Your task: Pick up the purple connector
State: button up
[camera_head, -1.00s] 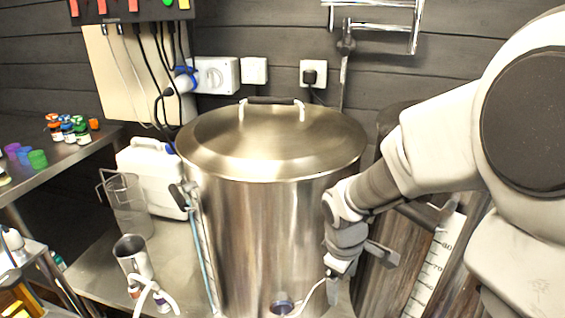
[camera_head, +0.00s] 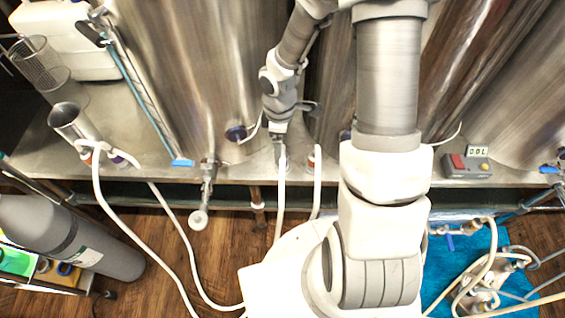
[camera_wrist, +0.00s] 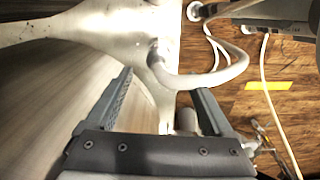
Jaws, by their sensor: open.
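A small purple connector (camera_head: 118,160) sits on the end of a white hose at the left of the bench edge in the head view, beside a steel cup (camera_head: 75,122). My gripper (camera_head: 279,130) is well to its right, low in front of a steel kettle and above the bench edge. In the wrist view my gripper (camera_wrist: 160,85) is open, with its fingers apart. A white hose (camera_wrist: 215,78) passes beyond the fingertips there. I cannot make out a purple part between the fingers.
A red-collared hose end (camera_head: 315,155) stands close to the right of my gripper. The large steel kettle (camera_head: 185,75) is behind it, with a tap (camera_head: 199,215) over the front edge. A grey cylinder (camera_head: 75,235) and loose hoses are on the left; a blue mat (camera_head: 455,275) lies at right.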

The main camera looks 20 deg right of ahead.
aim_at(283, 158)
jog(key=f+b, duration=0.1)
jog(key=f, duration=0.1)
jog(key=f+b, duration=0.1)
jog(key=f, duration=0.2)
jog(key=f+b, duration=0.1)
jog(key=f, duration=0.1)
jog(key=shift+d+f+b, duration=0.25)
jog(key=shift+d+b, duration=0.1)
jog(key=shift+r, duration=0.1)
grip_shut()
